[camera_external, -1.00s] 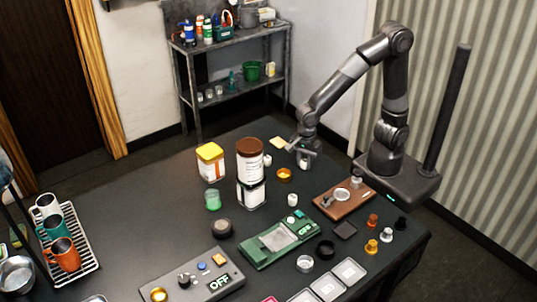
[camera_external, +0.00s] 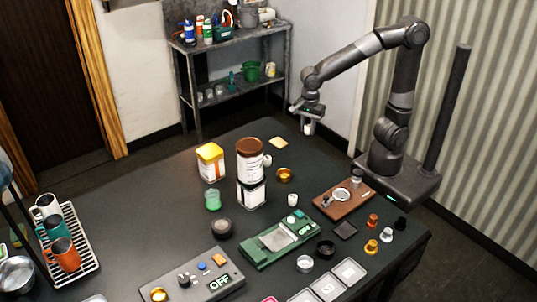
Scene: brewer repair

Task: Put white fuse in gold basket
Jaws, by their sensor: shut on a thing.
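My gripper (camera_external: 308,121) is raised in the air above the far right edge of the table, shut on a small white cylinder, which looks like the white fuse (camera_external: 309,129). The fuse hangs below the fingers, clear of the table. A small round gold cup, which looks like the gold basket (camera_external: 284,175), sits on the table below and left of my gripper. Its inside is too small to make out. Other small white cylinders stand on the table, one by the green board (camera_external: 292,200) and one behind the brown-lidded jar (camera_external: 267,160).
The brown-lidded jar (camera_external: 249,161) stands on another container left of the gold basket, with a yellow-lidded jar (camera_external: 210,162) further left. A brown board (camera_external: 342,201) lies to the right, the green board (camera_external: 280,242) in front.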

